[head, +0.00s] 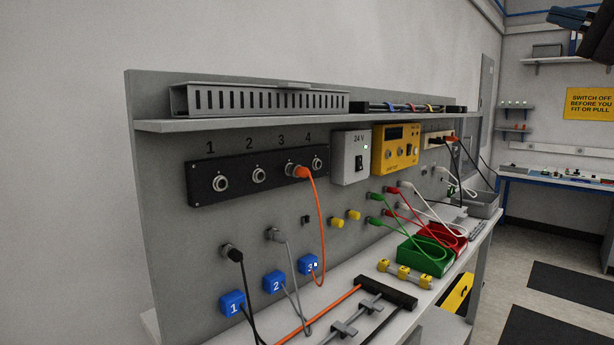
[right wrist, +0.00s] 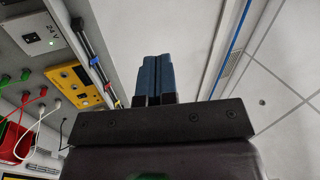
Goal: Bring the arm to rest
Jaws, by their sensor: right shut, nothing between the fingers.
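My right gripper (head: 568,17) shows at the top right corner of the head view, raised high, well to the right of the panel and apart from it. In the right wrist view its two blue fingers (right wrist: 152,78) lie side by side, shut, with nothing between them. The ceiling shows behind the fingers. Part of my right arm is cut off by the edge of the head view. My left gripper is not in view.
A grey panel (head: 175,240) carries a black socket strip (head: 235,190), a yellow box (head: 395,150) and several plugged cables. A shelf (head: 200,124) juts out above. Green (head: 425,262) and red bins stand on the bench. Open floor (head: 540,240) lies at right.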

